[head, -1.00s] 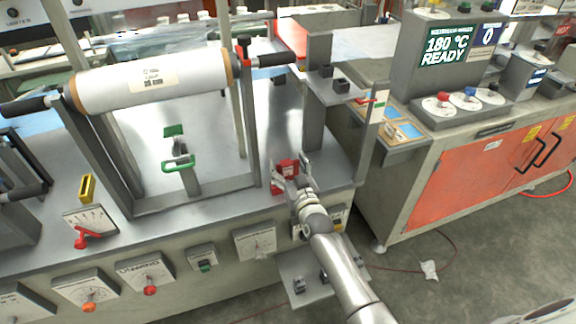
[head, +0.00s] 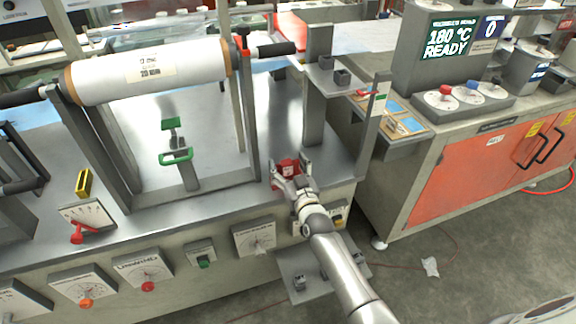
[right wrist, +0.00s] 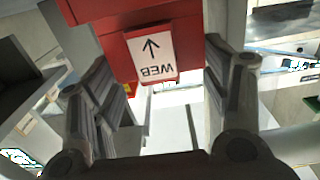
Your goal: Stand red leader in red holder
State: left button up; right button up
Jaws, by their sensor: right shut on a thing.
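My right gripper (head: 289,177) is shut on the red leader (head: 287,166), a red block above the metal table near its front right edge. In the right wrist view the red leader (right wrist: 126,50) carries a white label with an arrow and the word WEB, upside down. The fingers of the right gripper (right wrist: 158,85) stand on either side of it. I cannot make out a separate red holder for certain. Whether the leader's lower end touches the table is hidden. My left gripper is not in view.
A white film roll (head: 150,72) hangs in a metal frame on the left. A green-topped stand (head: 177,157) is inside the frame. A grey upright (head: 317,90) rises behind my right gripper. A machine cabinet (head: 470,175) with orange doors stands at the right.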

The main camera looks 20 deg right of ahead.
jog(key=o, duration=1.1)
jog(key=shift+s+f, duration=0.1)
jog(key=shift+s, duration=0.05)
jog(key=s, duration=1.1)
jog(key=shift+s+d, duration=0.2)
jog(key=shift+s, duration=0.15)
jog(key=s+a+f+n+g+p, duration=0.1)
jog(key=s+f+g, duration=0.45)
jog(key=f, duration=0.85)
jog(key=s+a+f+g, duration=0.1)
jog(key=s+f+g, duration=0.1)
jog(key=s+f, duration=0.9)
jog(key=s+d+f+g, duration=0.1)
jog(key=s+f+g, duration=0.2)
jog(key=s+f, duration=0.3)
jog(key=s+d+f+g+p, duration=0.1)
jog(key=s+f, duration=0.6)
jog(key=s, duration=0.7)
jog(key=s+d+f+n+g, duration=0.1)
jog(key=s+d+f+g, duration=0.2)
jog(key=s, duration=0.7)
jog(key=shift+s+d+f+g, duration=0.15)
jog(key=shift+f+g, duration=0.5)
jog(key=shift+f, duration=0.4)
jog(key=shift+s+f+g, duration=0.15)
jog(key=shift+f+g, duration=0.45)
jog(key=shift+f, duration=0.45)
